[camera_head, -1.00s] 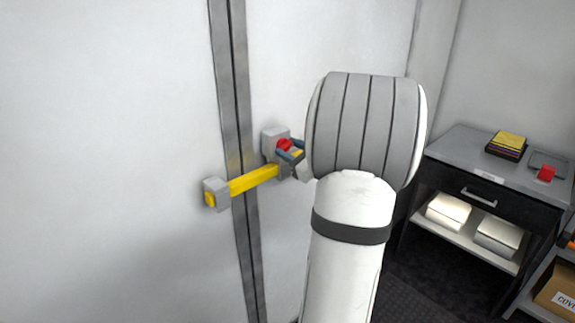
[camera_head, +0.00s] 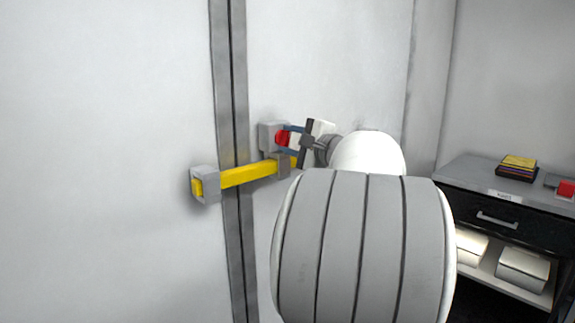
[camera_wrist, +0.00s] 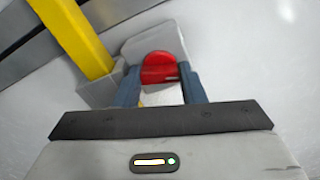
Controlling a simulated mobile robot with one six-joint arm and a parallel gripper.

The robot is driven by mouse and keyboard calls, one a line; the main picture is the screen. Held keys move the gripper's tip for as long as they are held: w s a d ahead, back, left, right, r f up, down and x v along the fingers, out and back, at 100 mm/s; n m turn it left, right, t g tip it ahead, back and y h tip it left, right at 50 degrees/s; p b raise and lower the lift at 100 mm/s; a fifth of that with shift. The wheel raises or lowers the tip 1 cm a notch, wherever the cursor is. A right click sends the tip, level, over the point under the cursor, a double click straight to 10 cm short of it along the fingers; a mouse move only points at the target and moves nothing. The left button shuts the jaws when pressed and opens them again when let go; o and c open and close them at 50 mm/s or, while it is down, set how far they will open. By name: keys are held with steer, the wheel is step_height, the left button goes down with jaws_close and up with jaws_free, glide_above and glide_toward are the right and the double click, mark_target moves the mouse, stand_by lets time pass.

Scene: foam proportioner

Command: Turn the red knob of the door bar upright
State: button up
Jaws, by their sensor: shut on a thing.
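The red knob (camera_head: 282,139) sits on a grey block (camera_head: 268,133) on the door, just above the right end of the yellow door bar (camera_head: 248,175). In the wrist view the red knob (camera_wrist: 160,68) shows a round face with a raised grip ridge running across the picture. My gripper (camera_head: 290,140) is at the knob, and its two blue fingers reach it from the right. In the wrist view the fingers (camera_wrist: 163,82) stand on either side of the knob's ridge, shut on it. Their exact contact is partly hidden.
The yellow bar crosses the dark door seam (camera_head: 233,120) and rests in a grey bracket (camera_head: 207,184) at its left end. A grey-topped cabinet (camera_head: 470,178) with a drawer stands at the right. The door to the left of the bar is clear.

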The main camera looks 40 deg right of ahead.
steer(key=n+b, duration=0.1)
steer(key=b, duration=0.1)
steer(key=n+b, duration=0.2)
steer(key=shift+f, duration=0.3)
steer(key=shift+b, duration=0.4)
steer(key=shift+r+n, duration=0.2)
steer(key=shift+n, duration=0.2)
steer(key=o, duration=1)
steer(key=shift+r, duration=0.1)
steer(key=shift+s, duration=0.1)
